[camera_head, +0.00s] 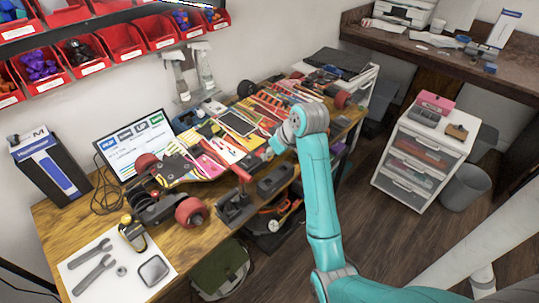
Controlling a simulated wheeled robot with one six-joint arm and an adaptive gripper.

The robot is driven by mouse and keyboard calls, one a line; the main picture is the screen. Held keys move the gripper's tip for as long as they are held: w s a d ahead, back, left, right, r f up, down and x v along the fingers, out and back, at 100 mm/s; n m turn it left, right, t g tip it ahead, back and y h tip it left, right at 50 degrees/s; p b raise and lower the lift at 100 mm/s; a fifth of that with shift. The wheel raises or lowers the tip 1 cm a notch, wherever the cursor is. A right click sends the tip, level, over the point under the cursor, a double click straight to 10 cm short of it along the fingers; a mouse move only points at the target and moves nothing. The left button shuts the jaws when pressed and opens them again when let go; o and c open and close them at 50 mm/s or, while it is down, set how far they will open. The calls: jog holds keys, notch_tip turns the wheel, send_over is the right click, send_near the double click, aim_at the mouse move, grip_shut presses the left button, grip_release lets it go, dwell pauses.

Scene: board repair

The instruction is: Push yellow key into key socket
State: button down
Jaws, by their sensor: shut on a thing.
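My arm reaches over the workbench, and my gripper (271,149) is small and low over the bench's middle, beside the yellow and red area. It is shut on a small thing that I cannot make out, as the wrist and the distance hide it. I cannot pick out the yellow key for certain. The key socket is also too small or too hidden to tell. A yellow board area (208,130) with a dark flat panel (236,122) on it lies just left of my gripper.
The wooden workbench (62,222) is crowded with tools. Red bins (122,42) hang above. A white drawer unit (424,150) stands right, across open floor.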

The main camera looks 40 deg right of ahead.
jog(key=shift+w+d, duration=0.95)
jog(key=shift+d, duration=0.55)
jog(key=shift+w+d, duration=0.95)
jog(key=shift+d, duration=0.5)
jog(key=shift+w+d, duration=0.95)
jog(key=shift+d, duration=0.55)
jog(key=shift+r, duration=0.1)
jog(key=shift+f, duration=1.75)
dwell(0.5)
jog(key=c, duration=0.6)
grip_release()
